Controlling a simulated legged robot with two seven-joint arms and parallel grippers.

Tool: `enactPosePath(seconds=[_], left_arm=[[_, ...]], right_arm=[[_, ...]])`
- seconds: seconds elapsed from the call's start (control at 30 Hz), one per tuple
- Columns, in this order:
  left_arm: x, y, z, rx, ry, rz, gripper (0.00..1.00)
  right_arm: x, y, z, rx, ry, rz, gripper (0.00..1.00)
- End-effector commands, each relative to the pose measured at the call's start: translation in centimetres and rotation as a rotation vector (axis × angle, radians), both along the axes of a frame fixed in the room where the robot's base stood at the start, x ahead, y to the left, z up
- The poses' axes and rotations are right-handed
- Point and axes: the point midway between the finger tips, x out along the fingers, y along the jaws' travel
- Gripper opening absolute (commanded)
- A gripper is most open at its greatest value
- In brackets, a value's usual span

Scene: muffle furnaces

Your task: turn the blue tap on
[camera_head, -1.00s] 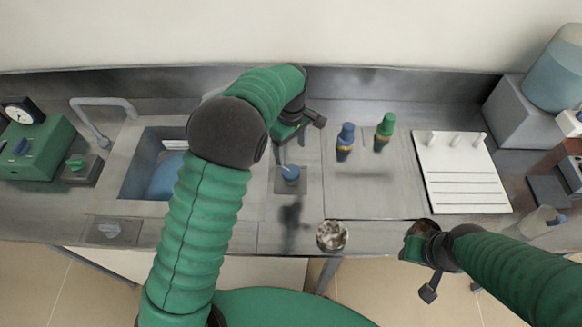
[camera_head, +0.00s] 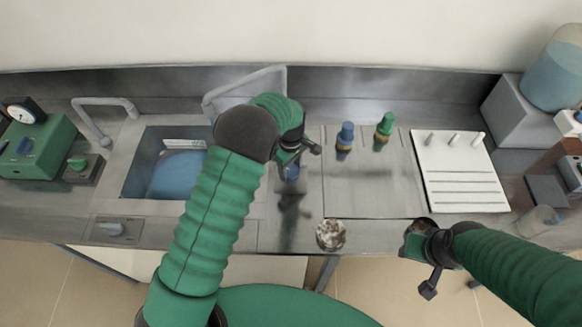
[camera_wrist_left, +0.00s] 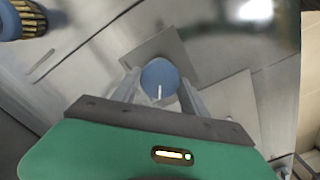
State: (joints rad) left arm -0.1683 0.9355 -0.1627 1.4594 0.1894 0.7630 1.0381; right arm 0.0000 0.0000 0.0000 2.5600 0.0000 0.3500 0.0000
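The blue tap, a round blue knob (camera_head: 291,173) with a white pointer line, sits on a square metal plate in the worktop, right of the sink. My left gripper (camera_head: 291,163) is over it and partly hides it. In the left wrist view the knob (camera_wrist_left: 160,72) lies between the two spread fingers of my left gripper (camera_wrist_left: 160,90), which is open. I cannot tell whether the fingers touch the knob. My right gripper (camera_head: 428,262) is at the bench's front edge on the right, away from the tap; its opening is unclear.
Blue (camera_head: 345,136) and green (camera_head: 384,127) nozzles stand right of the tap. A sink (camera_head: 150,172) and curved spout (camera_head: 245,86) are left and behind. A speckled round object (camera_head: 331,235) is at the front edge. A white rack (camera_head: 462,180) stands right.

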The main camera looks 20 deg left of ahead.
Motion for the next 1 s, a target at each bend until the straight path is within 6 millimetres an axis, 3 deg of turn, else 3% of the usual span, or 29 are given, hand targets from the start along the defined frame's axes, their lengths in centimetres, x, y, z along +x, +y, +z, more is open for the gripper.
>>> enactPosePath(seconds=[0.03,0.27,0.37,0.67,0.97,1.0], left_arm=[[0.08,-0.03,0.03,0.0,-0.002,0.0,0.41],[0.11,-0.05,0.05,0.0,-0.003,0.0,0.11],[0.13,-0.04,0.06,-0.001,-0.004,-0.025,0.11],[0.22,-0.05,0.1,-0.002,-0.005,-0.372,0.11],[0.26,-0.05,0.14,-0.001,-0.006,-0.395,0.11],[0.26,-0.05,0.14,-0.001,-0.006,-0.395,0.57]], right_arm=[[0.0,0.0,0.0,0.0,0.0,0.0,0.36],[0.0,0.0,0.0,0.0,0.0,0.0,0.36],[0.0,0.0,0.0,0.0,0.0,0.0,0.36],[-0.01,0.0,-0.02,0.0,0.0,0.0,0.36],[0.0,0.0,-0.01,0.0,0.0,0.0,0.36],[0.0,0.0,-0.01,0.0,0.0,0.0,0.36]])
